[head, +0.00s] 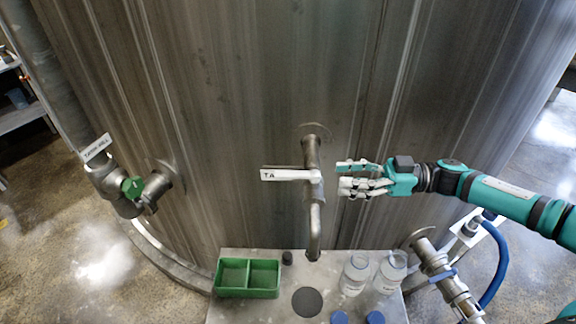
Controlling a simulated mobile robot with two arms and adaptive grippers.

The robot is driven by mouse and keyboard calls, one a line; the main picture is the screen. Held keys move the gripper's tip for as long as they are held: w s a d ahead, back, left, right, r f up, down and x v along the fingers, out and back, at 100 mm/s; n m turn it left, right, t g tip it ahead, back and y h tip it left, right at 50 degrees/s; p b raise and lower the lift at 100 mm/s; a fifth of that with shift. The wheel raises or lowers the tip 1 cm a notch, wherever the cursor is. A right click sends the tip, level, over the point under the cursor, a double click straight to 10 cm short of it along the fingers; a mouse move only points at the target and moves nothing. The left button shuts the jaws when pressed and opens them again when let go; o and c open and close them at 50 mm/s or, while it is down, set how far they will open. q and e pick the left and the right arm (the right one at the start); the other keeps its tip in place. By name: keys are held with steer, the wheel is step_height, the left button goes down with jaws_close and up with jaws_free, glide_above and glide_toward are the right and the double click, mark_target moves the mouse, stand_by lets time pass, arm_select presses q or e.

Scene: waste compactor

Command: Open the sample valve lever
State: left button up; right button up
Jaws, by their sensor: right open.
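The sample valve (311,155) is a metal tap on the tank wall, with its spout bending down over a small table. Its lever (288,175) is a pale flat bar marked "TA" that lies level and points left from the valve body. My right gripper (342,178) comes in from the right with its fingers pointing left. It is open and empty, a short gap to the right of the valve body. The lever lies on the far side of the valve from it. My left gripper is out of view.
The metal table (270,305) below holds a green divided tray (247,279), clear bottles (355,275) and blue caps (375,317). A green-knobbed valve (133,187) is at left. A pipe fitting (440,272) with a blue hose (499,265) is at lower right.

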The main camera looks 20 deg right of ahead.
steer(key=p, duration=0.1)
glide_toward(288, 173)
steer(key=a, duration=0.2)
steer(key=x, duration=0.2)
steer(key=p+x, duration=0.1)
steer(key=x, duration=0.1)
steer(key=p+x, duration=0.1)
steer(key=x, duration=0.1)
steer(key=shift+w, duration=0.35)
steer(key=shift+w+a+p, duration=0.1)
steer(key=shift+a+p, duration=0.25)
steer(key=shift+a, duration=0.1)
steer(key=shift+w+a+f, duration=0.1)
steer(key=shift+w+a, duration=0.1)
steer(key=shift+a, duration=0.2)
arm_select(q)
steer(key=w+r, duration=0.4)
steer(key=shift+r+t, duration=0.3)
arm_select(e)
jaws_close()
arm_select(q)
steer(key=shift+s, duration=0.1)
